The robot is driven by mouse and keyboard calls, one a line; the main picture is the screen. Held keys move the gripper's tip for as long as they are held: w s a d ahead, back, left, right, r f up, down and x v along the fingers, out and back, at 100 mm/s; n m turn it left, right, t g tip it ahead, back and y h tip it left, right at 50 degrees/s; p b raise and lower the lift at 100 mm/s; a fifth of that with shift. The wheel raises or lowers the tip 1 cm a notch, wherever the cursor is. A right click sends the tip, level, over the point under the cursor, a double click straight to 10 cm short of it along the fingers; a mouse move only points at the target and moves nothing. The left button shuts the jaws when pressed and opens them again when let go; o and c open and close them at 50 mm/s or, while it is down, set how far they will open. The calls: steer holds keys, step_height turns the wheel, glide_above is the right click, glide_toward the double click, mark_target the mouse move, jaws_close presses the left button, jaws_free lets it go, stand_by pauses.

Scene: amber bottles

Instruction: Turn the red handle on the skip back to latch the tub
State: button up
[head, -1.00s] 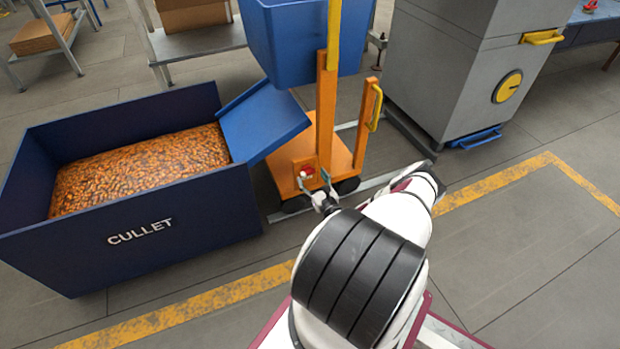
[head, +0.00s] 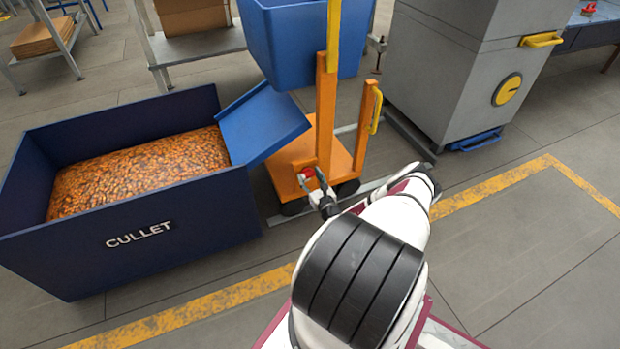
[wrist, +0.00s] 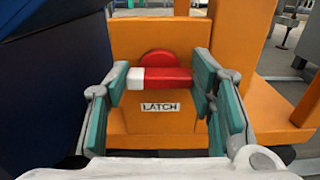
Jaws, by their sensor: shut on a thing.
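The red handle (wrist: 165,78) has a white tip and lies level across a red round hub on the orange skip plate, above a label reading LATCH (wrist: 160,107). In the head view the handle (head: 307,171) is small and partly hidden by my gripper (head: 314,181). In the wrist view my gripper (wrist: 168,85) has its teal-padded fingers at both ends of the handle, shut on it. The left finger is at the white tip and the right finger at the red end. The blue tub (head: 305,42) sits high on the orange skip frame (head: 326,110); its top is cut off.
A dark blue CULLET bin (head: 140,240), full of amber pieces, stands left of the skip. A sloping blue panel (head: 262,122) lies between bin and skip. A grey cabinet (head: 450,70) stands behind right. The floor at right is clear.

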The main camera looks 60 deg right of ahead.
steer(key=shift+m, duration=0.3)
steer(key=m+b, duration=0.1)
steer(key=m, duration=0.2)
steer(key=shift+d+m, duration=0.1)
steer(key=shift+m, duration=0.3)
steer(key=m, duration=0.2)
steer(key=m+b, duration=0.1)
steer(key=m, duration=0.1)
steer(key=shift+s+d+f+m, duration=0.1)
steer(key=shift+f+m, duration=0.05)
steer(key=shift+m, duration=0.15)
steer(key=m+b, duration=0.3)
steer(key=m, duration=0.5)
steer(key=shift+f+m, duration=0.15)
steer(key=shift+m, duration=0.45)
steer(key=o, duration=1.2)
steer(key=shift+c, duration=0.2)
